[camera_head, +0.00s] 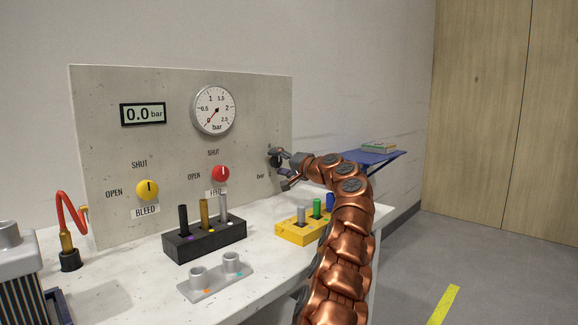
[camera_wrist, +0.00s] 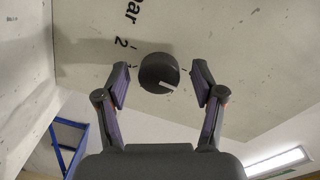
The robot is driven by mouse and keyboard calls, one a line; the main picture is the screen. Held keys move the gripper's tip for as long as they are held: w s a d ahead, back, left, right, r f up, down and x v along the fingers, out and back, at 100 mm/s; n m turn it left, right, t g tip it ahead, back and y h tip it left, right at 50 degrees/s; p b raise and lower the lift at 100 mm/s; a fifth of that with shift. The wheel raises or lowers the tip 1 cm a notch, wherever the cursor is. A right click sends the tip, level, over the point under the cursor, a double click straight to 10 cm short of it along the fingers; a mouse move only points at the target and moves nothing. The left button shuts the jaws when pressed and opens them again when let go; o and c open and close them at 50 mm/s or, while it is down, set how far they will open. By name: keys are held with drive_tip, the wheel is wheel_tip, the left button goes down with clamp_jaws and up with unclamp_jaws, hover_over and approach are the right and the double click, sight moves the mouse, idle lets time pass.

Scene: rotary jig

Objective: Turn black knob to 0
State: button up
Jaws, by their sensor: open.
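The black knob (camera_wrist: 159,72) is on the panel, between the two fingertips of my gripper (camera_wrist: 162,86) in the wrist view. The gripper is open, with a gap on each side of the knob. The knob's white mark points to the lower right in that view. A "2" and part of the word "bar" are printed to its upper left; a 0 mark cannot be read. In the head view my gripper (camera_head: 288,169) is at the right edge of the panel (camera_head: 120,90), and the black knob (camera_head: 275,158) is partly hidden by it.
The red FEED knob (camera_head: 220,174) and yellow BLEED knob (camera_head: 148,190) are on the panel to the left. A yellow block (camera_head: 292,233) and black block (camera_head: 185,249) hold pegs on the bench below.

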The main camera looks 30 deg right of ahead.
drive_tip(key=v, duration=1.1)
drive_tip(key=shift+s, duration=0.25)
idle(0.3)
drive_tip(key=shift+s+d, duration=0.1)
drive_tip(key=shift+s, duration=0.05)
idle(0.7)
